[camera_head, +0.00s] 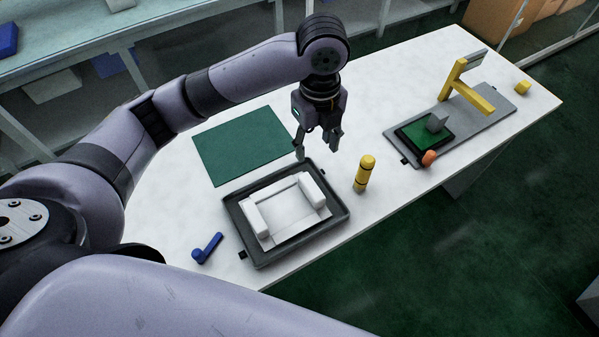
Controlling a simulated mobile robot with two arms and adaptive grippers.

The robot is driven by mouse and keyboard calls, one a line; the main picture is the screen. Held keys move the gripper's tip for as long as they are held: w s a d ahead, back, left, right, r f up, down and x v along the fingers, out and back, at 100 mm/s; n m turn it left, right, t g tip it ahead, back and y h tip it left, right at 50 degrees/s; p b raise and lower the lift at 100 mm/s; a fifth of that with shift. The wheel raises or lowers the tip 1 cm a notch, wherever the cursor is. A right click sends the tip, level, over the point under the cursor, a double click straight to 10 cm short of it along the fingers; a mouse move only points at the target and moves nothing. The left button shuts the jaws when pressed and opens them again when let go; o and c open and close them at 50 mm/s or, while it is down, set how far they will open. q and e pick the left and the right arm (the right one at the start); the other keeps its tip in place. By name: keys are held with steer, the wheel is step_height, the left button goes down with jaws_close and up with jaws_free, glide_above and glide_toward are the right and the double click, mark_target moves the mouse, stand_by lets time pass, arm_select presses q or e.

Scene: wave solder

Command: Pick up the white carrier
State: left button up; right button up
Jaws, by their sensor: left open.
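The white carrier (290,213) lies in a dark grey tray (240,239) on the white table, nearer to me. It has a raised rounded block at its left end and another at its right end. My left gripper (317,150) is above the table, just beyond the tray's far right corner. It points down, its fingers are apart, and nothing is between them. It does not touch the carrier. My right gripper is not in view.
A yellow cylinder (363,174) stands right of the tray. A blue handle-shaped piece (207,248) lies at its left. A green mat (240,143) lies behind. A grey fixture plate (490,98) with a yellow arm (453,78) stands further right.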

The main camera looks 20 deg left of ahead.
arm_select(q)
steer(key=p, duration=0.2)
glide_above(311, 186)
step_height(311, 186, down, 11)
steer(key=shift+s+d+r, duration=0.15)
steer(key=shift+f, duration=0.5)
step_height(311, 186, down, 4)
steer(key=shift+f+p, duration=0.15)
steer(key=shift+p, duration=0.35)
steer(key=shift+f, duration=0.45)
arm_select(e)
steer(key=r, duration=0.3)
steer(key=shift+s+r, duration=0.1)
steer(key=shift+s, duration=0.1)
arm_select(q)
jaws_close()
